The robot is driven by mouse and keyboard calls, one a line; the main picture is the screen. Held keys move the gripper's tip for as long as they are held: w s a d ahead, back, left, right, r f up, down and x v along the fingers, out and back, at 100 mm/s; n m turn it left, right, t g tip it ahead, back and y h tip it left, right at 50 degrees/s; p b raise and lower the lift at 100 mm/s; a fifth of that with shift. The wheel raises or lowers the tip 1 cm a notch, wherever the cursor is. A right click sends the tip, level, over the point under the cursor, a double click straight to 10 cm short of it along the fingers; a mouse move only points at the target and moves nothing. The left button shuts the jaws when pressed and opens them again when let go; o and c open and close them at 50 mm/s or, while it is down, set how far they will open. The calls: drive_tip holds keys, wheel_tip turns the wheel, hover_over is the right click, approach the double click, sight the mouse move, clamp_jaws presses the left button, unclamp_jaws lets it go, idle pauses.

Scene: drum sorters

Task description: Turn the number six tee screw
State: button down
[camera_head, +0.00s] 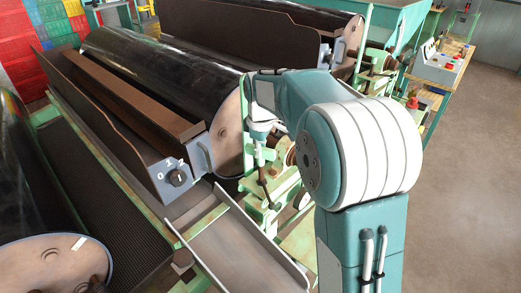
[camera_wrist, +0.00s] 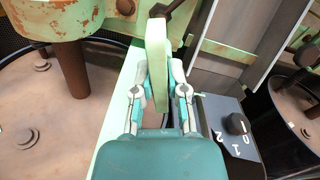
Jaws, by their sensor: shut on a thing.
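My gripper (camera_wrist: 158,78) has its two fingers on either side of a pale green bar (camera_wrist: 156,45) in the wrist view and is shut on it. I cannot tell whether this bar is part of the number six tee screw; no number shows on it. A dark brown threaded rod (camera_wrist: 176,14) shows just beyond the bar. In the head view my gripper (camera_head: 262,130) points down at the green frame at the drum's right end. A slim dark rod with a knob (camera_head: 262,178) stands just below it. My arm hides part of this area.
A black drum (camera_head: 165,85) lies behind a brown trough, with a numbered dial (camera_head: 178,177) on its end plate. A sloping metal chute (camera_head: 235,245) is in front. A control box (camera_head: 438,66) stands on a bench at the right. Bare floor (camera_head: 470,190) is clear at right.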

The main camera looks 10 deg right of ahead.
drive_tip(key=m, duration=0.7)
drive_tip(key=shift+a, duration=0.15)
drive_tip(key=m, duration=0.6)
drive_tip(key=shift+m+h, duration=0.4)
drive_tip(key=m, duration=0.6)
drive_tip(key=shift+a, duration=0.1)
drive_tip(key=m, duration=0.6)
drive_tip(key=shift+m, duration=0.3)
drive_tip(key=c, duration=0.7)
unclamp_jaws()
drive_tip(key=shift+h, duration=0.3)
drive_tip(key=shift+o, duration=0.2)
wheel_tip(320, 180, up, 12)
drive_tip(key=a, duration=0.1)
drive_tip(key=shift+s+a, duration=0.2)
drive_tip(key=shift+a, duration=0.05)
